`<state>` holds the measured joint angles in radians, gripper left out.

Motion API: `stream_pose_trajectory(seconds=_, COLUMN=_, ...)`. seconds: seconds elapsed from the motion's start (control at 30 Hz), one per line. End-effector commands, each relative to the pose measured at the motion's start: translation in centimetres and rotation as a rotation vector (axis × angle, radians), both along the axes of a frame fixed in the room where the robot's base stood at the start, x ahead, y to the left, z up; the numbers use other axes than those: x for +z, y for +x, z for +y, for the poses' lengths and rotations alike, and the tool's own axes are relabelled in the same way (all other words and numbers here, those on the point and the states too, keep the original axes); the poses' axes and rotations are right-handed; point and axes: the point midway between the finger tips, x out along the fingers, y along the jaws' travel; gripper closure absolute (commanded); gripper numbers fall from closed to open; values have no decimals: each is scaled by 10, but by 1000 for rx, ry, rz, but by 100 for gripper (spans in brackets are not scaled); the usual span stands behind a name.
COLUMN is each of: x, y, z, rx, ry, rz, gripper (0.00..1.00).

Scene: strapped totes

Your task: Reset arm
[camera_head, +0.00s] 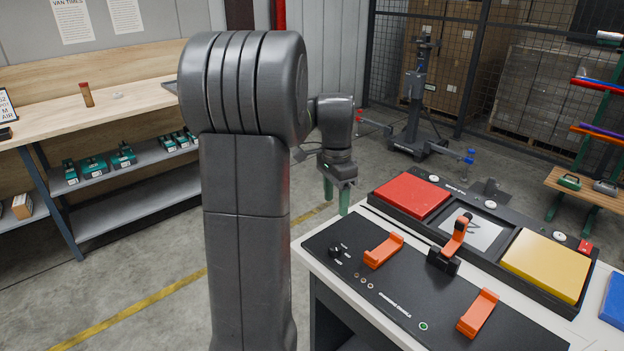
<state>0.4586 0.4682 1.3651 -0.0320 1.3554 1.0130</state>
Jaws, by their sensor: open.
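My arm's thick dark link stands upright in the middle of the head view and hides part of the floor and wall behind it. Past it, my forearm ends in my gripper (338,200), which points down with green fingers. The gripper is open and empty. It hangs at the left edge of the white table, behind the black console, apart from the console's orange parts. One finger is partly hidden by the other parts of the hand.
A black console (390,288) with orange brackets (384,250) and an orange-handled lever (456,236) lies on the table at right. Behind it sit a red pad (411,196) and a yellow pad (546,265). A wooden workbench (125,110) stands left; open floor lies between.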

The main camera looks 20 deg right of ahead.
Motion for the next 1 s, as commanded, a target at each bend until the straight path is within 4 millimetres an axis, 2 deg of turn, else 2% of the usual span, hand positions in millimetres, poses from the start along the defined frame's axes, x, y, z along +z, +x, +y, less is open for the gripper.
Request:
stream_pose_trajectory(seconds=0.27, x=-10, y=-1, z=0, rx=0, ry=1, rz=2, gripper=45)
stream_pose_trajectory(seconds=0.37, x=-25, y=-2, z=0, rx=0, ry=2, rz=3, gripper=45)
stream_pose_trajectory(seconds=0.8, x=-109, y=-7, z=0, rx=0, ry=3, rz=4, gripper=45)
stream_pose_trajectory(seconds=1.0, x=-134, y=-8, z=0, rx=0, ry=3, rz=3, gripper=45)
